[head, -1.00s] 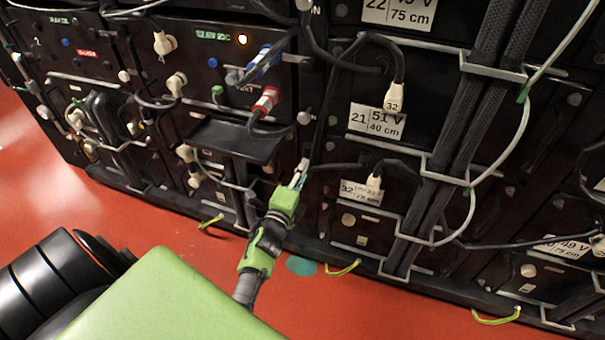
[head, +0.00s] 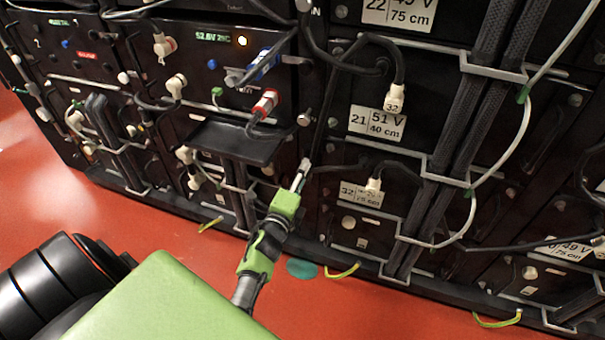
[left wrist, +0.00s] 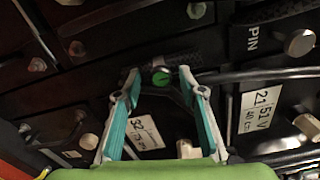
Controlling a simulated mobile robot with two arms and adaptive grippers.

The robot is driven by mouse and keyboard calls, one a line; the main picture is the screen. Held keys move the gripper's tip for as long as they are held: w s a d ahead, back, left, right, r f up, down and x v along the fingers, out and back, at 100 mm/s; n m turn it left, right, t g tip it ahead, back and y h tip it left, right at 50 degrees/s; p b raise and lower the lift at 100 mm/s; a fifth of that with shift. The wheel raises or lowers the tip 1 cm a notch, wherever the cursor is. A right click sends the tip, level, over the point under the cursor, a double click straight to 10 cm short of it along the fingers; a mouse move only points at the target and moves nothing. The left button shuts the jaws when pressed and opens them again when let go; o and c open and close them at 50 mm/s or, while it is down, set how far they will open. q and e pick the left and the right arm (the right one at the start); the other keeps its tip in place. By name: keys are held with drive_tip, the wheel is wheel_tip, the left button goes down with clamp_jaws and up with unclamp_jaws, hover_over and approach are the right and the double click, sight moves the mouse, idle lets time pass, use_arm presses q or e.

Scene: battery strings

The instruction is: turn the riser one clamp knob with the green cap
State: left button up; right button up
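The clamp knob with the green cap (left wrist: 160,77) shows in the left wrist view as a small round green top on a metal knob, beside a dark cable. My left gripper (left wrist: 159,84) is open, with its two teal-lined fingers apart on either side of the cap in that view. I cannot tell how far the fingertips reach along the knob, and neither seems to touch it. In the head view my left gripper (head: 302,173) points up at the rack beside the cable riser, and the knob cannot be made out there. My right gripper is not in view.
The rack carries battery modules with white labels, such as the 51 V label (head: 377,123). A red connector (head: 265,102), a black shelf (head: 236,141) and loose cables (head: 345,167) lie close to my left gripper.

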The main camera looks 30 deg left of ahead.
use_arm(q)
drive_tip(key=v, duration=0.7)
drive_tip(key=shift+s, duration=0.25)
idle(0.4)
